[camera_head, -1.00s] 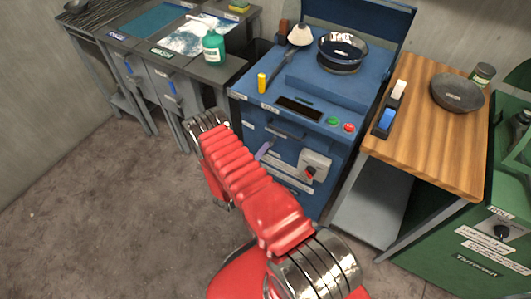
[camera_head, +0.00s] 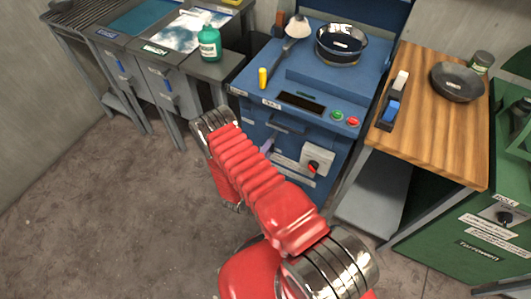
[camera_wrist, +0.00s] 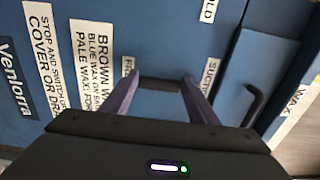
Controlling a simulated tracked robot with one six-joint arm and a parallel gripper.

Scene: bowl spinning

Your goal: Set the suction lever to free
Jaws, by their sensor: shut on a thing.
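The blue machine (camera_head: 262,112) carries the suction lever on its front. In the wrist view the lever shows as a short dark bar (camera_wrist: 160,85) between the two purple fingers of my gripper (camera_wrist: 162,82). The gripper is shut on it. A partly covered label beginning "FR" (camera_wrist: 127,66) is left of the lever, a "SUCT..." label (camera_wrist: 210,75) is right of it, and a label ending in "OLD" (camera_wrist: 208,11) is above right. In the head view my arm hides the lever, and only a bit of my gripper (camera_head: 266,145) shows at the machine front.
A black handle (camera_wrist: 258,103) stands out close to the right of my gripper. A dark bowl (camera_head: 342,42) sits on the machine top. A switch box (camera_head: 316,161) is on the front, right of my arm. A wooden table (camera_head: 430,125) stands right. The floor at left is clear.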

